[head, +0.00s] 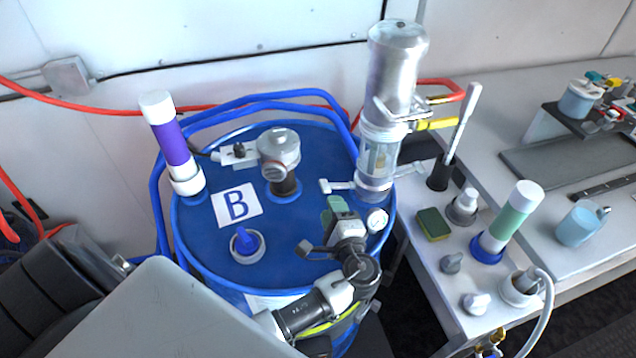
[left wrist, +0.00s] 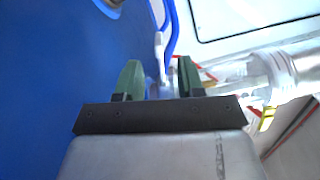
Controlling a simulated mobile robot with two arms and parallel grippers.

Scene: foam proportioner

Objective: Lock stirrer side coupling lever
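The stirrer (head: 396,75) is a silver cylinder above a clear section (head: 380,150), upright at the right rear of the blue drum (head: 330,155). At its base, one white coupling lever (head: 340,186) sticks out left and another (head: 408,169) sticks out right. My left gripper (head: 334,208) is over the drum lid, just in front of the left lever. In the left wrist view its green fingers (left wrist: 160,78) are apart, with a white lever (left wrist: 160,50) showing between and beyond them. Contact cannot be told. The clear section (left wrist: 270,75) is at right there. My right gripper is not in view.
The lid also carries a grey valve fitting (head: 279,150), a purple-banded tube (head: 170,140) and a blue cap (head: 246,242). A side table (head: 455,290) with a sponge (head: 433,224) stands at right.

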